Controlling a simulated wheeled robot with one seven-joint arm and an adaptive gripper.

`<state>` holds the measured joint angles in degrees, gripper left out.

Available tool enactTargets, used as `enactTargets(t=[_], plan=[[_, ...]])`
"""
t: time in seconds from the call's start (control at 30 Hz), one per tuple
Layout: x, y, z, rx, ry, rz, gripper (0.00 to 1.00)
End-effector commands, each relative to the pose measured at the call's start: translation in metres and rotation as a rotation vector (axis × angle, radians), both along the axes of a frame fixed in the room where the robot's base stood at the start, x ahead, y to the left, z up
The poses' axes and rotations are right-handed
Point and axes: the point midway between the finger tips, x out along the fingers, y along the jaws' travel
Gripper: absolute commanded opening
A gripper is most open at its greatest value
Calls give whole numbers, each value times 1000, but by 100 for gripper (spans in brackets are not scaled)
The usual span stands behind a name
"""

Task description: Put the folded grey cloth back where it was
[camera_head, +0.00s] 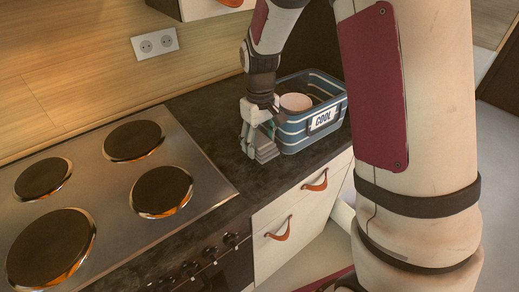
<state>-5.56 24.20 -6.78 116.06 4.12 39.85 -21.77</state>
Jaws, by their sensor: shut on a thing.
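My gripper (257,138) points down at the left side of the blue striped crate, over the dark counter. It is shut on the folded grey cloth (267,153), a small grey layered piece that shows below and between the fingers. The fingers hide part of the cloth. The cloth is close to the crate's left wall and low over the counter. I cannot tell whether it touches either of them.
The blue striped crate (327,106) labelled COOL stands on the counter (212,119) with a pale pink round item (295,102) in it. A hob (113,195) with several dark plates lies to the left. A socket (155,43) is on the wood wall.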

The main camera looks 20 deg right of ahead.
Motion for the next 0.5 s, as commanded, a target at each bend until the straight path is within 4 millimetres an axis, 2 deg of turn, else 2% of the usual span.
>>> enactTargets(t=[0.13, 0.33, 0.5], plan=[[2, 1, -8, 0, 2, 0, 27], [1, 1, -33, -1, 3, 0, 27], [2, 1, -35, 0, 0, 0, 27]])
